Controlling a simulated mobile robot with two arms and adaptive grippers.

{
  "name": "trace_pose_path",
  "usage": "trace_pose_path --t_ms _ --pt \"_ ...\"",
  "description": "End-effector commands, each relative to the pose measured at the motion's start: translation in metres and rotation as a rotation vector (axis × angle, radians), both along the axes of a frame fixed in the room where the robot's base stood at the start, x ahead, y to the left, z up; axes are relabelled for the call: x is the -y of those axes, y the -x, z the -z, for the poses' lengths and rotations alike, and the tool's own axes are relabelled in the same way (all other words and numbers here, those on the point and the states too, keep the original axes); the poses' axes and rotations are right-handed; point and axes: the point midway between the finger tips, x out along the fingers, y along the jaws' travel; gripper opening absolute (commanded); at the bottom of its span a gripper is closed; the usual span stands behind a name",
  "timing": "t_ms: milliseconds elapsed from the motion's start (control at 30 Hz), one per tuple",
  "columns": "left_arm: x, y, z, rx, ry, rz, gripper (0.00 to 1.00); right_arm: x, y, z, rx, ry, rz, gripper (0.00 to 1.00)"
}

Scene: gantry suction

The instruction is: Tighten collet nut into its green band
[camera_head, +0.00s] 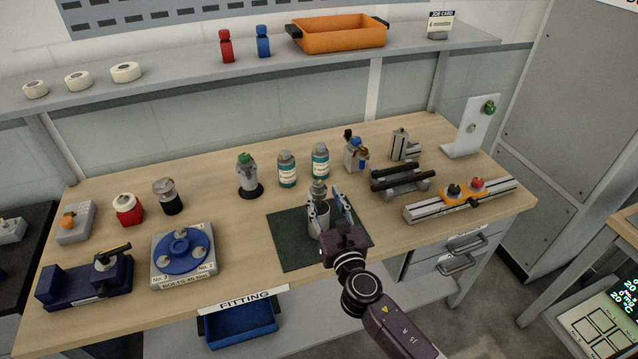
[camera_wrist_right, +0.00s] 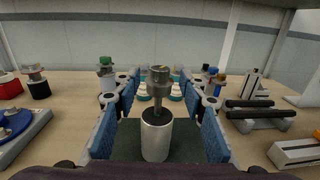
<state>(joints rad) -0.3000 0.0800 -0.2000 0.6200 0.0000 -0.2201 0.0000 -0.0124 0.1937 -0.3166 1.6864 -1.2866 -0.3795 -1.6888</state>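My right gripper (camera_head: 329,203) is open over the dark green mat (camera_head: 285,242). A pale metal cylinder (camera_head: 318,220) stands upright there, with a thin dark stem and a grey metal nut-like head (camera_head: 318,188). In the right wrist view the cylinder (camera_wrist_right: 155,138) and its head (camera_wrist_right: 159,75) stand between the two blue-padded fingers, with a gap on each side. I cannot tell for sure that this head is the collet nut. No green band is readable on it. A green-topped grey part (camera_head: 247,172) stands on a dark base behind and to the left. My left gripper is not in view.
Two labelled bottles (camera_head: 287,170) stand behind the mat. A blue round fixture (camera_head: 182,250) is at the left, and black bars (camera_head: 400,180) and a slotted rail (camera_head: 470,198) are at the right. The wood bench (camera_head: 225,220) is clear between the fixture and the mat.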

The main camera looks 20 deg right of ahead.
Motion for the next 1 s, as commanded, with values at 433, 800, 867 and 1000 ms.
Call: trace_pose_path --t_ms 433,800,867,1000 --pt "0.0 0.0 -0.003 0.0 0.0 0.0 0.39 0.003 -0.054 -0.001 0.0 -0.005 0.002 0.39" --pt "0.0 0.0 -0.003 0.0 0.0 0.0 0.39 0.003 -0.055 0.0 -0.001 -0.006 0.002 0.3" --pt "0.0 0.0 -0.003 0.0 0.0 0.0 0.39 0.003 -0.055 0.0 -0.001 -0.006 0.002 0.23" --pt "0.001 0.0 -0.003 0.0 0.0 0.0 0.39 0.003 -0.055 0.0 -0.001 -0.006 0.002 0.08"
